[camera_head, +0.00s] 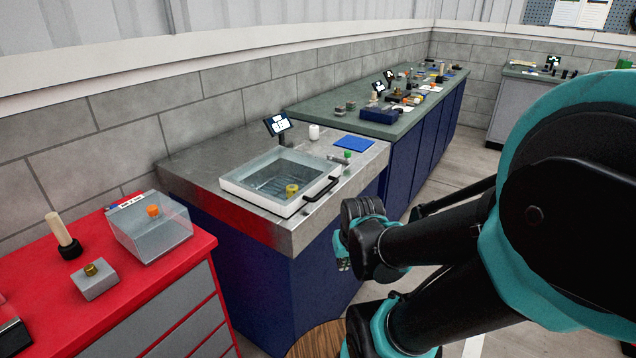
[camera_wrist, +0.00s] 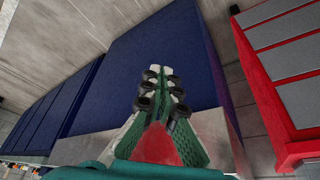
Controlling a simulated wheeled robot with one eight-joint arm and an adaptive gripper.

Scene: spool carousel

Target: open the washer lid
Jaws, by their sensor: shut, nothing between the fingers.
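The washer (camera_head: 232,187) is a white-rimmed box set in the steel counter at the centre of the head view. Its clear lid (camera_head: 270,170) appears to lie shut over the basin, with a black handle (camera_head: 322,189) on its right side. A small yellow part (camera_head: 291,190) shows in the basin area. My gripper (camera_wrist: 162,76) is shut and empty in the wrist view, over the blue cabinet front and floor. In the head view my gripper (camera_head: 342,252) is partly hidden by my arm, right of the handle and lower in the picture, apart from it.
A small screen (camera_head: 277,124), a white bottle (camera_head: 314,132), a blue mat (camera_head: 353,143) and a green-capped item (camera_head: 347,156) stand behind the washer. A red cabinet (camera_head: 150,275) with a clear box (camera_head: 150,228) is at left. A long green-topped bench (camera_head: 365,125) runs behind.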

